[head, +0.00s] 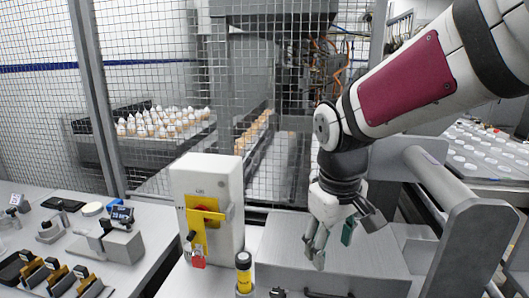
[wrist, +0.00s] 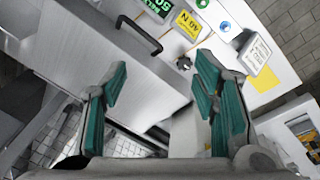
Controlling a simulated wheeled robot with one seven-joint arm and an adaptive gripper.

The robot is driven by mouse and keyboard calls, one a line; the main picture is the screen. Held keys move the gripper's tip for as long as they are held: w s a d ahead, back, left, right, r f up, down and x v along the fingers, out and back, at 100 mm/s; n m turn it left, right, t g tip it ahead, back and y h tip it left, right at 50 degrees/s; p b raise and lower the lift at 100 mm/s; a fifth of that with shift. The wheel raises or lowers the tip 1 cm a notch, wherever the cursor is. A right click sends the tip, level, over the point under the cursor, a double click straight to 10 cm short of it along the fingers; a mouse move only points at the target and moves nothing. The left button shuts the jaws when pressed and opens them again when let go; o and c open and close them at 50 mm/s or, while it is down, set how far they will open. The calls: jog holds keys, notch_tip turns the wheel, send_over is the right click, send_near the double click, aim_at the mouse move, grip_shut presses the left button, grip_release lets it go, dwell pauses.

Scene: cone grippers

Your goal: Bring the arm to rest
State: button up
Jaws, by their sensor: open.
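My gripper (head: 331,238) is open and empty in the head view. It hangs pointing down in front of a grey metal box (head: 280,255), to the right of the white switch box. In the wrist view my gripper (wrist: 160,100) shows its two fingers with green pads spread wide apart, with nothing between them. Below the fingers are the grey box's flat surface (wrist: 95,65) and a white panel. My arm comes in from the upper right of the head view, bent at the wrist.
A white switch box (head: 208,190) with a yellow handle and red padlock (head: 198,261) stands left of my gripper. A wire mesh fence (head: 150,60) stands behind. A grey rail frame (head: 470,240) is close on the right. A bench with gauges (head: 105,240) is at left.

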jog(key=s+d+r+m+t, duration=0.1)
jog(key=s+d+r+m, duration=0.1)
jog(key=s, duration=0.7)
jog(key=s+d+r+m+t+p, duration=0.1)
jog(key=s+d+r+m, duration=0.1)
jog(key=s+d, duration=0.3)
jog(key=s+m, duration=0.1)
jog(key=s, duration=0.3)
jog(key=shift+s+r+m+t+y, duration=0.2)
jog(key=shift+r+m+t+y, duration=0.1)
jog(key=shift+r+y, duration=0.1)
jog(key=shift+a, duration=0.1)
jog(key=shift+w+a, duration=0.1)
jog(key=shift+a, duration=0.25)
